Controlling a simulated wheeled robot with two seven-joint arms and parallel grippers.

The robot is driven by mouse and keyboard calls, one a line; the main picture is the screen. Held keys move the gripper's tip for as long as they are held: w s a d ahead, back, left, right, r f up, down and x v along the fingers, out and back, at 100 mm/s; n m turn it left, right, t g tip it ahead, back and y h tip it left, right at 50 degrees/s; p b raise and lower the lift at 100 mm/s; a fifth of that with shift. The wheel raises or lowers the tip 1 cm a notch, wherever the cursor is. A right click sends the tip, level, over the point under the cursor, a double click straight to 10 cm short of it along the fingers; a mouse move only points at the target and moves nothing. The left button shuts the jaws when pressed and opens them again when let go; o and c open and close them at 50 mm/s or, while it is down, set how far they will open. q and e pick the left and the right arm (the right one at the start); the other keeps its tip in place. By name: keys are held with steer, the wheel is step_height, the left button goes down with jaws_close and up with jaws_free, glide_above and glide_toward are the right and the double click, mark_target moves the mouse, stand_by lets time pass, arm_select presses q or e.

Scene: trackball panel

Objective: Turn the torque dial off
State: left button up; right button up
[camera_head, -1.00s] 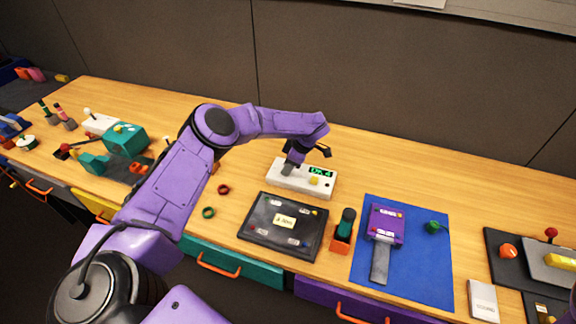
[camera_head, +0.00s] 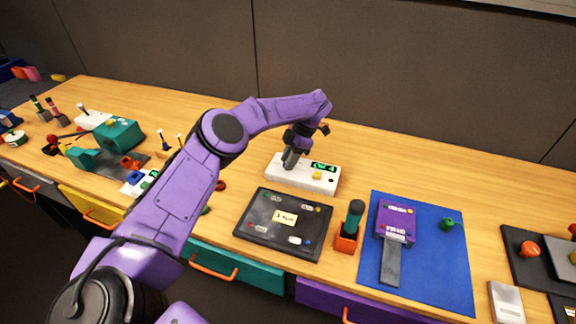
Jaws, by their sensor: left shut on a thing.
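A white box (camera_head: 307,182) stands on the wooden bench in the middle of the view. It has a small green-lit display (camera_head: 324,167) on top and a yellow button (camera_head: 317,175). The display characters are too small to read surely. My left gripper (camera_head: 289,161) points down onto the left part of the box's top. It is shut on what seems to be the torque dial there, which the fingers hide. The dial's setting cannot be seen. My right gripper is not in view.
A dark tray (camera_head: 256,236) with small parts lies in front of the box. A green-handled tool (camera_head: 355,215) stands in an orange holder (camera_head: 346,244) beside a blue mat (camera_head: 445,271) bearing a purple device (camera_head: 396,219). Teal equipment (camera_head: 119,136) stands at left. The bench behind the box is clear.

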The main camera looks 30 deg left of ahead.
arm_select(q)
steer(key=shift+d+f+n+g+h+b, duration=0.15)
steer(key=shift+n+b, duration=0.15)
steer(key=shift+n, duration=0.15)
steer(key=shift+f+n+g+h+b, duration=0.15)
steer(key=shift+n+b, duration=0.15)
steer(key=shift+n, duration=0.15)
steer(key=shift+r, duration=0.1)
steer(key=o, duration=1.1)
steer(key=shift+c, duration=0.2)
steer(key=shift+w, duration=0.15)
steer(key=shift+r, duration=0.1)
